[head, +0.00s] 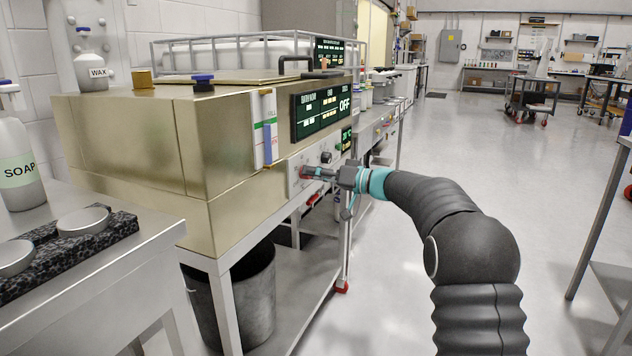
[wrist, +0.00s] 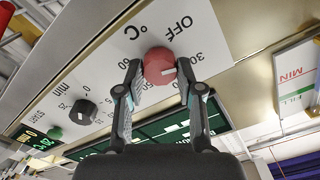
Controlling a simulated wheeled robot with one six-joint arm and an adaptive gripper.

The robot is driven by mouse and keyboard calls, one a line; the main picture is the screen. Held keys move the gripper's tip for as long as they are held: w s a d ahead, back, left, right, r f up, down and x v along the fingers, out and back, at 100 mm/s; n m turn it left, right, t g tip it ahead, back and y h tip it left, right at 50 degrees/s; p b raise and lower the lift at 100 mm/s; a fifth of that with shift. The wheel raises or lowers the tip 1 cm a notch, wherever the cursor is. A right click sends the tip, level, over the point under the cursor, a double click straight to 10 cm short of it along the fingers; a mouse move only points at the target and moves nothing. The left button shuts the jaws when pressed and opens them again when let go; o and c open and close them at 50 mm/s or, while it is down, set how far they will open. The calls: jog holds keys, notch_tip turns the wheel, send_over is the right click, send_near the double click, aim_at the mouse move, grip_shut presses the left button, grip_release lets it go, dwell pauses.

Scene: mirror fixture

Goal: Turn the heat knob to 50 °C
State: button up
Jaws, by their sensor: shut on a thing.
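The red heat knob (wrist: 159,66) sits on a white panel in the wrist view, under the °C mark. My gripper (wrist: 159,72) is shut on the knob, one finger on each side. In the head view my gripper (head: 314,173) reaches the front panel from the right, and the red knob (head: 304,172) shows at its tip.
A black min knob (wrist: 82,112) and a green START button (wrist: 54,133) are on the same panel. A dark display (head: 321,107) reading OFF is above it on the brass-coloured tank (head: 140,140). A level gauge (head: 264,128) is left of the display.

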jog(key=m+p, duration=0.4)
jog(key=m, duration=0.9)
jog(key=m+p, duration=0.5)
jog(key=m, duration=0.8)
jog(key=shift+s+a+f+p, duration=0.15)
jog(key=shift+f+p, duration=0.05)
jog(key=shift+p, duration=0.1)
jog(key=shift+m, duration=0.4)
jog(key=o, duration=1.1)
jog(key=shift+a, duration=0.1)
jog(key=shift+o, duration=0.2)
jog(key=v, duration=1.2)
jog(key=shift+d, duration=0.2)
